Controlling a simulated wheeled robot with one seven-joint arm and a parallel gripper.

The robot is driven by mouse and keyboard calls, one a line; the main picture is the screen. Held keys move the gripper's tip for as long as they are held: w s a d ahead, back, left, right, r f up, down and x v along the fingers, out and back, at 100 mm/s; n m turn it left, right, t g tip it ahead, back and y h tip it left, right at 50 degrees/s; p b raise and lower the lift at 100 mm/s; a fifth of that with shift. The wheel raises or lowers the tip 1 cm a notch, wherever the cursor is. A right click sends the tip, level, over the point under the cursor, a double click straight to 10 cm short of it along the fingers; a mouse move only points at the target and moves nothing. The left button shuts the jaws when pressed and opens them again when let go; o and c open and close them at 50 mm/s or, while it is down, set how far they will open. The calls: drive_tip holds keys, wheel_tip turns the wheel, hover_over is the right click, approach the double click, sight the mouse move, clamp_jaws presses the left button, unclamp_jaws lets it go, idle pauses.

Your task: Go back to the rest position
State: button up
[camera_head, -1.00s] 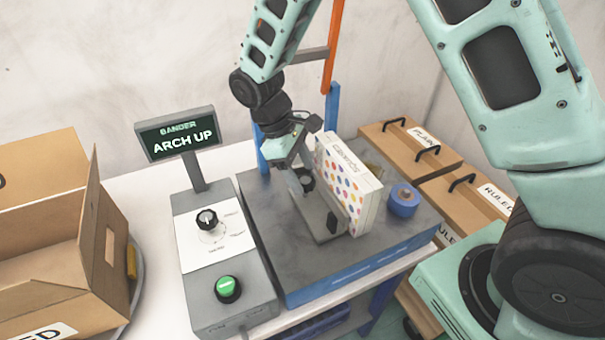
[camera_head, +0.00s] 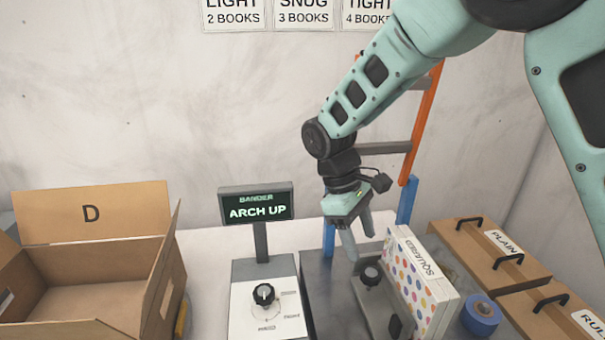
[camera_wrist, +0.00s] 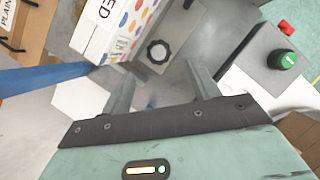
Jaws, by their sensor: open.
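My gripper (camera_head: 357,240) is open and empty. It hangs above the bander's grey worktop (camera_head: 318,290), just left of the books, with its fingers pointing down. In the wrist view its two fingers (camera_wrist: 162,92) are spread apart with nothing between them. The stack of books (camera_head: 418,283), with a dotted cover and a label reading SQUARED, stands upright against a grey bracket with a black knob (camera_head: 371,275). It also shows in the wrist view (camera_wrist: 108,32). My fingers look apart from the books.
The bander's sign (camera_head: 257,206) reads ARCH UP, above a dial panel (camera_head: 264,305). A cardboard box (camera_head: 110,285) stands open at left. A blue tape roll (camera_head: 481,315) and lidded boxes (camera_head: 490,250) are at right. An orange and blue upright (camera_head: 421,130) stands behind my gripper.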

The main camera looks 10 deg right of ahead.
drive_tip(key=s+a+r+m+t+y, duration=0.1)
drive_tip(key=s+a+r+y, duration=0.1)
drive_tip(key=s, duration=0.9)
drive_tip(key=s+a+r+t+y, duration=0.1)
drive_tip(key=s+a+r+t, duration=0.1)
drive_tip(key=s, duration=1)
drive_tip(key=shift+a+r+m+y, duration=0.4)
